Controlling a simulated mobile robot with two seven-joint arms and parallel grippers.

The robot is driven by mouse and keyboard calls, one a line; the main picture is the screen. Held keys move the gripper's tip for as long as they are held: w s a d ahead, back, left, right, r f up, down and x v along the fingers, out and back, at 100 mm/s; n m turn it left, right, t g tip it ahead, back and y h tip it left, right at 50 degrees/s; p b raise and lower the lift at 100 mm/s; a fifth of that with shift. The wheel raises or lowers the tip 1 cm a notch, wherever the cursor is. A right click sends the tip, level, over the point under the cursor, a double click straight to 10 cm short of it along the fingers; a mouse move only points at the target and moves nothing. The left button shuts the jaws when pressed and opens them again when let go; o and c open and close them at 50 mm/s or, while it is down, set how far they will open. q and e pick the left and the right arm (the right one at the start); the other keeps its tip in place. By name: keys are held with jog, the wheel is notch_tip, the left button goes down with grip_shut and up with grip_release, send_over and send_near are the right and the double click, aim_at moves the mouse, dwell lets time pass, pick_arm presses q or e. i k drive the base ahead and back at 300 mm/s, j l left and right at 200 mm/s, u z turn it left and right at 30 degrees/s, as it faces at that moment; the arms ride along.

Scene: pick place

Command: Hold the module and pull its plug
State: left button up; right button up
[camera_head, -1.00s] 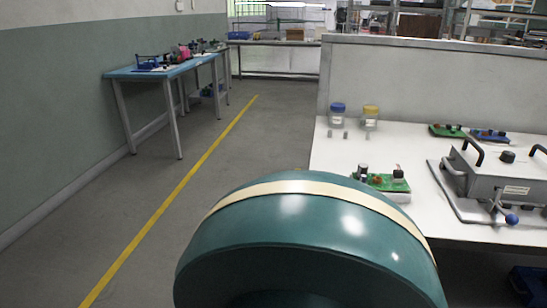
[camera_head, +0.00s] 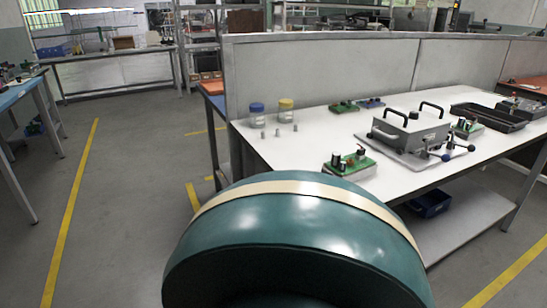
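A module with a green board on a pale base (camera_head: 349,166) stands near the front left of the white table (camera_head: 300,148). Dark upright parts stand on its board. Which part is its plug, I cannot tell at this size. Other green-board modules stand at the back of the table (camera_head: 343,107) and right of the grey box (camera_head: 466,127). A blue one (camera_head: 371,103) is beside the back green one. Neither of my grippers is in view.
A grey fixture box with black handles (camera_head: 411,130) sits on the table, with black trays (camera_head: 488,116) to its right. A blue bin (camera_head: 430,203) is on the lower shelf. The floor at left is clear.

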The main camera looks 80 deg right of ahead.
aim_at(352, 168)
jog(key=i+l+z, duration=0.15)
jog(key=i+z, duration=1)
jog(key=z, duration=0.15)
jog(key=i+z, duration=0.2)
jog(key=z, duration=0.2)
jog(key=i+z, duration=0.2)
jog(key=z, duration=0.15)
jog(key=i+z, duration=0.2)
jog(key=z, duration=0.2)
jog(key=i+j+z, duration=0.15)
jog(key=z, duration=0.25)
jog(key=i+z, duration=0.1)
jog(key=z, duration=0.3)
jog(key=j+z, duration=0.15)
jog(key=z, duration=0.25)
jog(key=i+j+z, duration=0.15)
jog(key=z, duration=0.25)
jog(key=j+z, duration=0.15)
jog(key=z, duration=0.3)
